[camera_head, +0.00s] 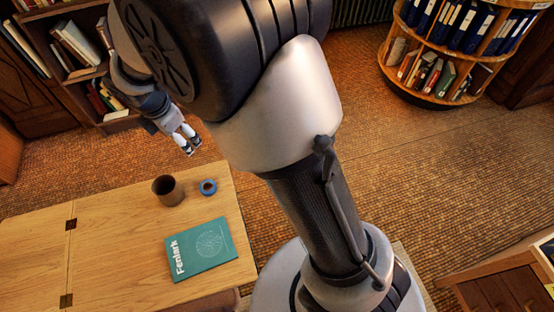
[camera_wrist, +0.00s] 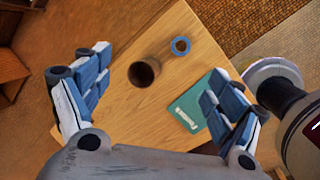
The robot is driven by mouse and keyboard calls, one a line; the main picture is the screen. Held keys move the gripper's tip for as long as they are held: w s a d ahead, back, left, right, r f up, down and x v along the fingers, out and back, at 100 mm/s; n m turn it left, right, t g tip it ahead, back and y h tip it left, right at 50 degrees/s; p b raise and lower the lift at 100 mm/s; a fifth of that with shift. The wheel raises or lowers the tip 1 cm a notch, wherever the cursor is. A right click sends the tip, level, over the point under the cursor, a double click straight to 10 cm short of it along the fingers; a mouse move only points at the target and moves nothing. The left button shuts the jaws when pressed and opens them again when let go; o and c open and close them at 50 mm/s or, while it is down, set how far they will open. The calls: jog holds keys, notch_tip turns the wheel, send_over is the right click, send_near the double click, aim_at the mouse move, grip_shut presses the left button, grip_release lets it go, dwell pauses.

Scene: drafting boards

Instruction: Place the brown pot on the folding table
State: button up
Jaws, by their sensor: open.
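The brown pot (camera_head: 168,190) stands upright on the folding table (camera_head: 130,235), near its far edge. In the wrist view the pot (camera_wrist: 144,72) shows between my fingers but well beyond them, on the bare wood of the table (camera_wrist: 165,100). My gripper (camera_head: 190,143) is open and empty, raised above and behind the table's far edge in the head view. In the wrist view its two fingers (camera_wrist: 158,100) are spread wide, and nothing touches the pot.
A blue tape roll (camera_head: 208,187) lies just right of the pot. A teal book (camera_head: 200,249) lies nearer the table's front. A round bookshelf (camera_head: 445,50) stands at the back right and a bookcase (camera_head: 65,55) at the back left. The table's left part is clear.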

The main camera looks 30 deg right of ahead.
jog(key=s+d+r+m, duration=1.4)
jog(key=s+m, duration=0.2)
jog(key=s, duration=0.2)
jog(key=s+d+m+t, duration=0.1)
jog(key=s+d+m, duration=0.1)
jog(key=s+m, duration=0.5)
jog(key=s, duration=0.2)
jog(key=shift+s+y, duration=0.3)
jog(key=shift+s, duration=0.1)
